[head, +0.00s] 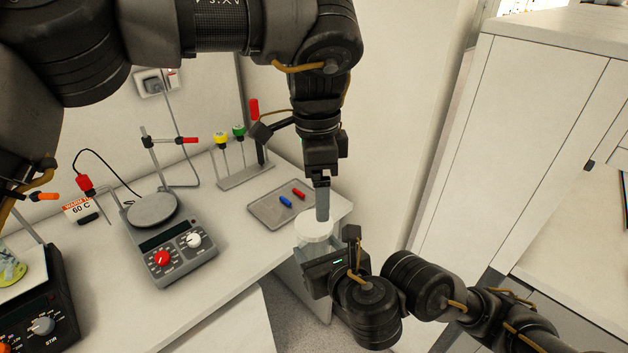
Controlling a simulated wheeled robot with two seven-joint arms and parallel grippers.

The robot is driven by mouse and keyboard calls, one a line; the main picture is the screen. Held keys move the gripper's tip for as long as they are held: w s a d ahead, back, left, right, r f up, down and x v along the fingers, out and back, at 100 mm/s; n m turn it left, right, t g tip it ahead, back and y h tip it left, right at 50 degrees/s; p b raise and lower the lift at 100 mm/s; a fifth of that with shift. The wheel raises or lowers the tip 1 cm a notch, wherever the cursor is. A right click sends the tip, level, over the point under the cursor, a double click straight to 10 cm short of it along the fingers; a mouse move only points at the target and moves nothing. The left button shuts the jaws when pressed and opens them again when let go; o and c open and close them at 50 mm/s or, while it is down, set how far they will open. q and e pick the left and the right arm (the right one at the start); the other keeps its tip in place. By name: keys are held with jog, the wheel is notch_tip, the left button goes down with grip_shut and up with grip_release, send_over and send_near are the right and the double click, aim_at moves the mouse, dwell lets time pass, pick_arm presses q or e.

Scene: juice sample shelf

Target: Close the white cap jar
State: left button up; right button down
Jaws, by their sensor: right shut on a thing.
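The jar (318,248) has clear walls and a broad white cap (313,229) at its top. It is upright near the right end of the bench. My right gripper (327,252) comes from the lower right and is shut on the jar body below the cap, hiding part of it. My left gripper (322,212) points straight down from above. Its fingertips are at the cap's far right side and overlap it in the view. Its fingers look like one narrow block, so I cannot tell their opening or whether they touch the cap.
A grey tray (262,217) with a blue and a red piece lies behind the jar. A rack (246,177) with yellow and green tops stands further back. A hotplate (172,262) is to the left. A white cabinet (530,130) is at right.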

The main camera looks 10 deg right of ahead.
aim_at(313, 223)
pick_arm(q)
jog(key=n, duration=0.4)
jog(key=shift+a+r, duration=0.2)
jog(key=shift+r, duration=0.05)
jog(key=n, duration=0.3)
jog(key=shift+a+r+n+t, duration=0.2)
jog(key=shift+r+n+t, duration=0.05)
jog(key=shift+n+t, duration=0.05)
jog(key=shift+f, duration=4.05)
jog(key=c, duration=1.1)
jog(key=shift+o, duration=0.2)
